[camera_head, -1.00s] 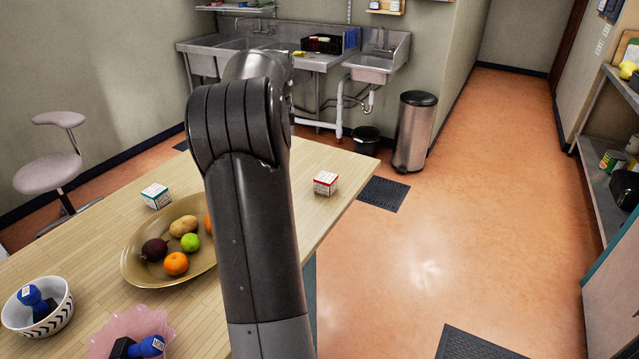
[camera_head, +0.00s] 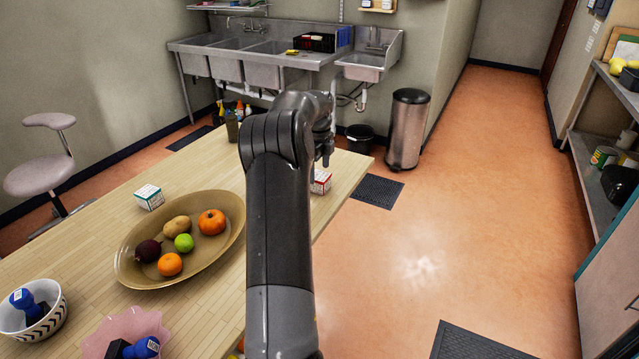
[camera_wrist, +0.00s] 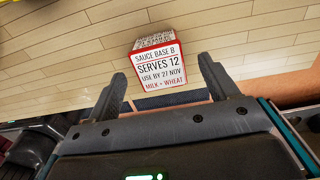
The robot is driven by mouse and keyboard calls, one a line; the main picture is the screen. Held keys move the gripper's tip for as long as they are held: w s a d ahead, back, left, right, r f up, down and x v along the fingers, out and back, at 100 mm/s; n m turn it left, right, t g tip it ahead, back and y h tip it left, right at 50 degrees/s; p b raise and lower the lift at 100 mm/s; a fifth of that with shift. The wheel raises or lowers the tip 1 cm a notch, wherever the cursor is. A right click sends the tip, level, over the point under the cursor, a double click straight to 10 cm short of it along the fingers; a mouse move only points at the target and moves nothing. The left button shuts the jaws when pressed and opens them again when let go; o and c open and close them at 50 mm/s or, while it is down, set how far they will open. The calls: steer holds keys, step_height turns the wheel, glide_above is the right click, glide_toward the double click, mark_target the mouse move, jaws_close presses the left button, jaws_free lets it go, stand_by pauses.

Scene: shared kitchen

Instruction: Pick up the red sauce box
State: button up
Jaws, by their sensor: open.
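The red sauce box (camera_wrist: 158,67) is a small white carton with red edges and printed text. In the wrist view it sits on the wooden table, beyond my fingertips and roughly centred between them. In the head view the red sauce box (camera_head: 321,182) stands near the table's right edge, partly hidden behind my arm. My gripper (camera_wrist: 162,88) is open and empty, with its two fingers apart in the wrist view. In the head view my gripper (camera_head: 326,152) hangs above the box. Contact with the box cannot be seen.
A teal-edged white box (camera_head: 149,197) stands on the wooden table (camera_head: 95,225) beside an oval bowl (camera_head: 128,270) of fruit. A patterned bowl (camera_head: 60,312) and a pink bowl (camera_head: 98,335) are at the front left. A bottle group (camera_head: 233,122) is at the far edge.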

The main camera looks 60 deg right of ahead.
mark_target(320, 176)
steer(key=f, duration=0.5)
steer(key=shift+s, duration=0.2)
steer(key=shift+c, duration=0.5)
steer(key=shift+r, duration=0.1)
steer(key=c, duration=1)
